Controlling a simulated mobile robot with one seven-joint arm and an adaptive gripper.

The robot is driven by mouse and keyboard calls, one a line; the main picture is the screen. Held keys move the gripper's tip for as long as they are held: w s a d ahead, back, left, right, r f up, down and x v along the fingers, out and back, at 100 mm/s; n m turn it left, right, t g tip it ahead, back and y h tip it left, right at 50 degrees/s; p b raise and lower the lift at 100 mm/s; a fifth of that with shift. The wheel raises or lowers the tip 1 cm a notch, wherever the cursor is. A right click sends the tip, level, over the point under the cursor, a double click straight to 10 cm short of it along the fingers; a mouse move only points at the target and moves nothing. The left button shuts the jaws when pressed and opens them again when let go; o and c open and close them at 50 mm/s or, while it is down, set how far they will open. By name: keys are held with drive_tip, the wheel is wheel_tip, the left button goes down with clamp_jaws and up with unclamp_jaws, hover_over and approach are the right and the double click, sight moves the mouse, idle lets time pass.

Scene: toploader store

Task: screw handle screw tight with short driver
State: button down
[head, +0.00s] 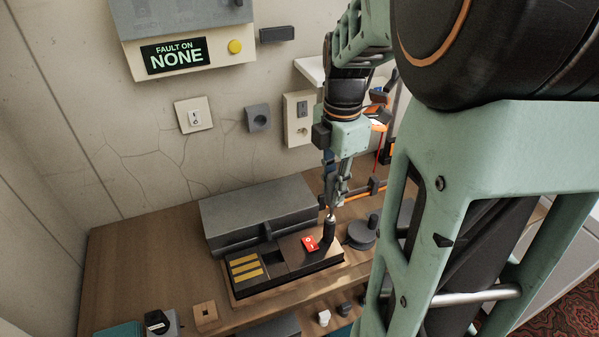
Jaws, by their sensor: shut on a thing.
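My gripper (334,197) points down in the head view, shut on what appears to be the short driver, which is mostly hidden by the fingers. A short bright metal piece (331,213) shows just under the fingertips. Directly below it stands an upright black handle (329,232) at the right end of the dark low machine (288,283). The metal piece appears to meet the handle's top; contact is too small to be sure. The handle screw cannot be made out.
The machine has yellow bars (245,266) and a red label (310,243). A grey box-like cover (258,212) stands behind it. A round dark part (362,232) is close on the right. A wooden block (205,316) lies front left. The bench's left side is clear.

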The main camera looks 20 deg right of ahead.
drive_tip(key=c, duration=1.7)
unclamp_jaws()
drive_tip(key=shift+o, duration=0.6)
drive_tip(key=o, duration=0.4)
drive_tip(key=shift+c, duration=0.2)
